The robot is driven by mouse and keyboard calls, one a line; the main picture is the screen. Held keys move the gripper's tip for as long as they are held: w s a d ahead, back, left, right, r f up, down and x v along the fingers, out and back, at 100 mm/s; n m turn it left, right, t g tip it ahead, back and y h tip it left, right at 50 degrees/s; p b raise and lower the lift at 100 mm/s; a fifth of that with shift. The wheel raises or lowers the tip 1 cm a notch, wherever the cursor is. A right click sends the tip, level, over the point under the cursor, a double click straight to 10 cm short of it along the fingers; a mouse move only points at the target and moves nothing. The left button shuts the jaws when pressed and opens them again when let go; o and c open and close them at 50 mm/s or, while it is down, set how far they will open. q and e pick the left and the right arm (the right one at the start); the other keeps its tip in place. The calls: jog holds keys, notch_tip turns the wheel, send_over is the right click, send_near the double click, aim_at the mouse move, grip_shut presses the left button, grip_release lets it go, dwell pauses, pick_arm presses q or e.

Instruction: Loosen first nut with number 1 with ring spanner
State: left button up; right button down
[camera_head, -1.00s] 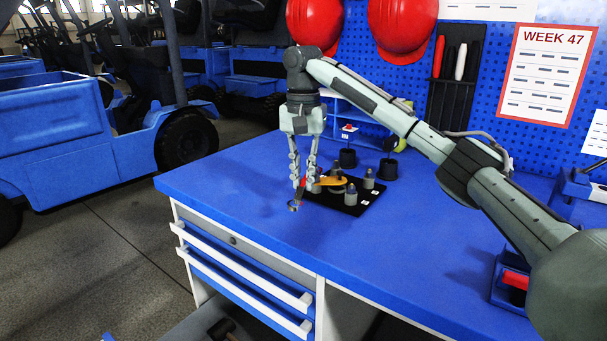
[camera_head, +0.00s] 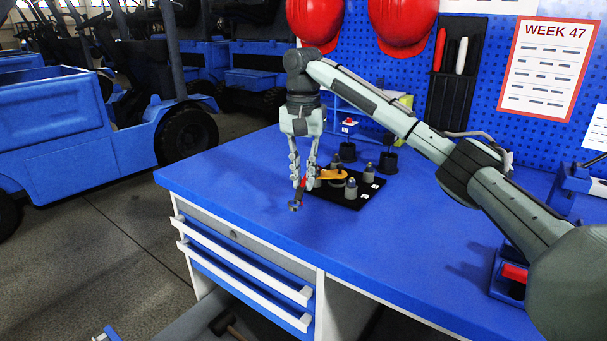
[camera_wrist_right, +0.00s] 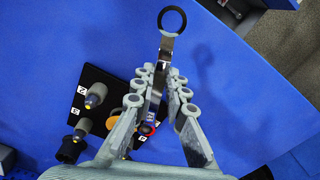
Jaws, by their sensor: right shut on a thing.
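My right gripper (camera_head: 304,183) is shut on the ring spanner (camera_head: 295,205), above the bench near its left front. In the right wrist view, the spanner's dark ring and silver shank (camera_wrist_right: 167,42) stick out beyond the fingertips (camera_wrist_right: 158,82). The ring is over bare blue bench, apart from the posts. The black fixture plate (camera_head: 372,191) lies just right of the gripper. It bears grey posts with pointed tops (camera_head: 351,188) and white number labels (camera_wrist_right: 81,89). An orange part (camera_head: 331,175) shows beside the fingers. The fingers hide part of the plate, and I cannot make out nut 1.
Black cups (camera_head: 388,161) stand behind the plate. A blue bin with a red item (camera_head: 513,273) sits at the right front. The pegboard with red helmets (camera_head: 402,22) closes off the back. The middle of the blue bench (camera_head: 400,245) is clear.

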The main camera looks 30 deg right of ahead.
jog(key=shift+f, duration=0.2)
jog(key=shift+f, duration=0.1)
dwell(0.4)
jog(key=shift+s+d+n, duration=0.2)
jog(key=shift+n, duration=0.1)
jog(key=d+n, duration=0.1)
jog(key=s+d+n, duration=0.1)
jog(key=shift+s+n, duration=0.3)
jog(key=d+n, duration=0.1)
jog(key=s+d+n, duration=0.1)
jog(key=shift+d+n, duration=0.1)
jog(key=shift+n, duration=0.2)
jog(key=shift+s+d+n, duration=0.15)
jog(key=shift+d+n, duration=0.35)
